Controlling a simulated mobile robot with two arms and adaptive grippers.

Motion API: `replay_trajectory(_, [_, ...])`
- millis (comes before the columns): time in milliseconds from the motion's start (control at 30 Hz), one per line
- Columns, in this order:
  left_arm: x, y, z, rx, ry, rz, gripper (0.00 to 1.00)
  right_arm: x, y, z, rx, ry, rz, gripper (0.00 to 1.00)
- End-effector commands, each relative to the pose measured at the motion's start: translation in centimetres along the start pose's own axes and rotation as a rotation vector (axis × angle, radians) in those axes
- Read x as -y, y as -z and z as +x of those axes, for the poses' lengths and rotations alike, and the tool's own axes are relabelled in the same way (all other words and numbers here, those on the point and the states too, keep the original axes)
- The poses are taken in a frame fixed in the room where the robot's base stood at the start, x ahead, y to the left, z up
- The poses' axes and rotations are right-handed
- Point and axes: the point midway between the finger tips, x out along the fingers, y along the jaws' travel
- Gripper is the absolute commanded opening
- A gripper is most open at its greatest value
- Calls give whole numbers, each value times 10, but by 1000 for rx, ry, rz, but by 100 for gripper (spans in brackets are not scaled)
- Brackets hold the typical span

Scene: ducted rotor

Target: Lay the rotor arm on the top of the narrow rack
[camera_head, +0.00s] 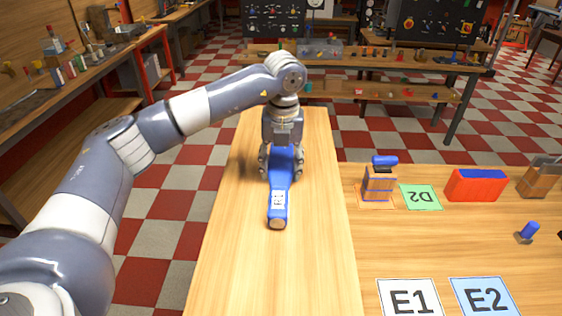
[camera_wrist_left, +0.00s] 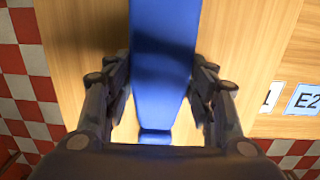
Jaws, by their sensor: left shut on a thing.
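The rotor arm (camera_head: 280,193) is a long blue bar with a white label and a round brownish end towards me. My left gripper (camera_head: 281,168) points down, shut on it with a finger on each side. In the left wrist view the blue bar (camera_wrist_left: 163,60) runs between the fingers. The bar is over the long, narrow wooden top (camera_head: 310,270), which seems to be the narrow rack. Whether the bar touches that top or hangs just above it, I cannot tell. My right gripper is not in view.
A wooden table (camera_head: 440,240) adjoins on the right, with a blue-topped block (camera_head: 379,182), a green D2 card (camera_head: 420,197), a red-and-blue box (camera_head: 476,185), and E1 (camera_head: 409,299) and E2 (camera_head: 484,297) cards. The narrow top is otherwise bare.

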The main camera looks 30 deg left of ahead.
Motion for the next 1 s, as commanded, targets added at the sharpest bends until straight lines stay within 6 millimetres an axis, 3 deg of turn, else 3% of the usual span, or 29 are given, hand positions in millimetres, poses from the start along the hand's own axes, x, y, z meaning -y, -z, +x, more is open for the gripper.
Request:
replay_trajectory(433, [1, 1, 9, 2, 3, -1, 13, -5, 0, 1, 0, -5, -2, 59])
replay_trajectory(467, [1, 1, 10, 1, 2, -1, 54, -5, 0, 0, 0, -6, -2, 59])
replay_trajectory(533, [1, 1, 9, 1, 2, -1, 69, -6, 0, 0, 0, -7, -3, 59])
replay_trajectory(567, [1, 1, 9, 1, 2, -1, 71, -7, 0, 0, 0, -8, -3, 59])
replay_trajectory(1000, [1, 0, 2, 3, 3, -1, 71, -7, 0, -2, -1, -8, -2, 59])
